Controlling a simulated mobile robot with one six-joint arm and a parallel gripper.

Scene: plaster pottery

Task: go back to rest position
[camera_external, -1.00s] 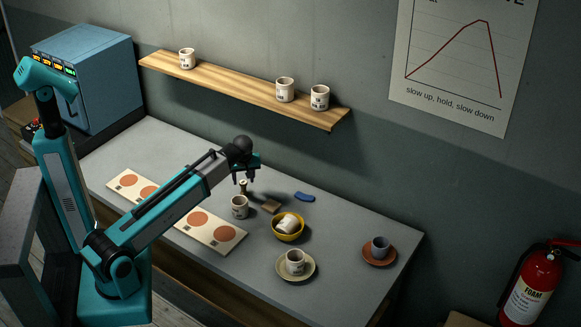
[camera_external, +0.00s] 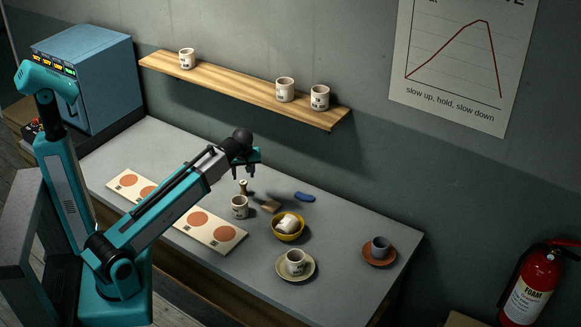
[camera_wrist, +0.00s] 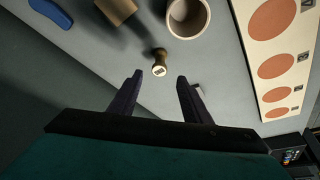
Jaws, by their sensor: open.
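My gripper (camera_external: 245,170) hangs above the grey table (camera_external: 340,228), with its jaws apart and nothing between them. In the wrist view my gripper (camera_wrist: 157,90) shows two dark, spread fingers. A small brass-coloured stamp (camera_external: 243,187) stands upright on the table below my gripper. The stamp also shows in the wrist view (camera_wrist: 159,65), beyond the fingertips and apart from them. A white mug (camera_external: 239,207) stands close to the stamp; its open top shows in the wrist view (camera_wrist: 187,18).
A wooden shelf (camera_external: 240,90) with several white mugs overhangs the table's back. Cups stand on a cream saucer (camera_external: 281,275) and a brown saucer (camera_external: 367,258). A brown block (camera_external: 270,207) and blue piece (camera_external: 304,197) lie nearby.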

